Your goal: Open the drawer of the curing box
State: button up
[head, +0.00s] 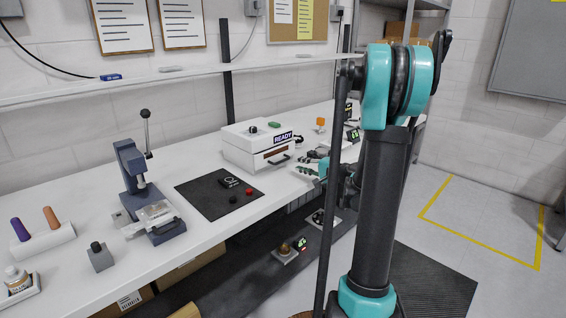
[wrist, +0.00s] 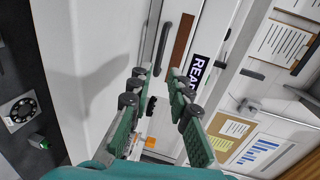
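The curing box (head: 245,148) is a white box on the bench with a READY label on its front. Its drawer handle (head: 280,159), a dark bar, sits low on the front, and the drawer looks shut. In the wrist view the handle (wrist: 163,45) runs up the picture beside a brown strip. My gripper (head: 310,166) is just right of the box in the head view, partly hidden by my arm. In the wrist view my gripper (wrist: 157,74) is open and empty, its fingertips either side of the handle's lower end in the picture, seemingly short of it.
A black mat (head: 205,197) with small dark and red pieces lies left of the box. A blue-grey press (head: 135,175) stands further left. An orange-topped item (head: 320,124) stands behind my gripper. A lower shelf (head: 240,275) runs under the bench.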

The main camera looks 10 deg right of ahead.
aim_at(284, 161)
jog(key=x, duration=1)
jog(key=shift+w+a+f, duration=0.1)
jog(key=shift+w+a, duration=0.1)
jog(key=shift+a, duration=0.05)
jog(key=shift+c, duration=0.2)
grip_shut()
